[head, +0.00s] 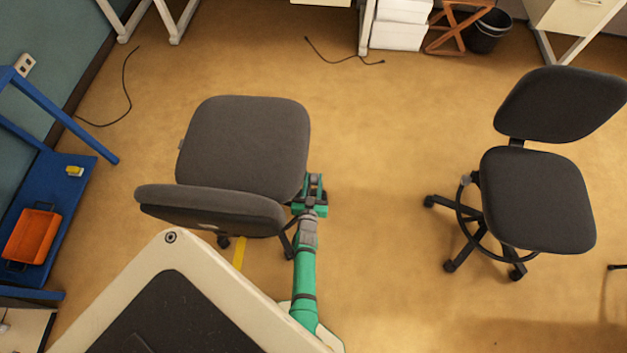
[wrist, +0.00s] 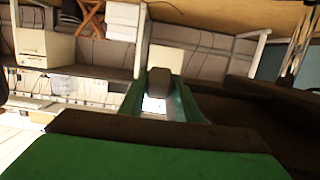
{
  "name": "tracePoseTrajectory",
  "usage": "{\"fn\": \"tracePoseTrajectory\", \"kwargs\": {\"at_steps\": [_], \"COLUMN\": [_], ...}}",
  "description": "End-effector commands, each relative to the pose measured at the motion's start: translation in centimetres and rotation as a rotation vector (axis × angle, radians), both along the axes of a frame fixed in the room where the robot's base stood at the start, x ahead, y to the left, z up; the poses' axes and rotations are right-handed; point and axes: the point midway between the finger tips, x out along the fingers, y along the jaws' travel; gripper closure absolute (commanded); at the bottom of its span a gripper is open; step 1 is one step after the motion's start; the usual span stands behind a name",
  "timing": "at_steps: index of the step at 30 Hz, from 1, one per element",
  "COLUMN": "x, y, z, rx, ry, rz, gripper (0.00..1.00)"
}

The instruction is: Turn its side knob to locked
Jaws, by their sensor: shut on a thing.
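A dark grey office chair (head: 245,145) stands left of the middle in the head view, its backrest nearest me. My green gripper (head: 312,186) is at the right side of its seat, low down. In the wrist view, my gripper (wrist: 160,92) is shut on a small dark knob (wrist: 158,80) between its green fingers. The underside of the seat (wrist: 270,105) fills the right of that view. The knob is hidden in the head view, and I cannot read which setting it is at.
A second dark office chair (head: 540,200) stands to the right, with open floor (head: 390,150) between the chairs. A blue shelf cart (head: 75,190) with an orange bin (head: 32,236) is at the left. Cables (head: 345,58) lie on the floor at the back.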

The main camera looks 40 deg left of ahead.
Motion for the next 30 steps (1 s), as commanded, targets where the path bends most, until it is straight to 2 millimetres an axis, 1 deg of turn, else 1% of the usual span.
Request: {"fn": "tracePoseTrajectory", "kwargs": {"at_steps": [1, 4, 12, 21, 22, 23, 24, 30], "x": [0.31, 0.36, -0.05, -0.08, -0.07, -0.06, -0.05, -0.01], "y": [-0.64, -0.76, -0.30, -0.26, -0.27, -0.28, -0.27, -0.23], "z": [-0.06, -0.07, -0.08, -0.09, -0.09, -0.08, -0.06, 0.01], "rx": [-0.007, -0.022, -0.040, -0.041, -0.041, -0.041, -0.041, -0.041], "ry": [0.014, 0.041, 0.078, 0.078, 0.078, 0.078, 0.078, 0.076], "rz": [-0.014, -0.015, -0.001, 0.000, -0.001, -0.001, -0.001, 0.000], "gripper": [0.92, 0.92, 0.93, 0.93, 0.63, 0.56, 0.52, 0.52]}}
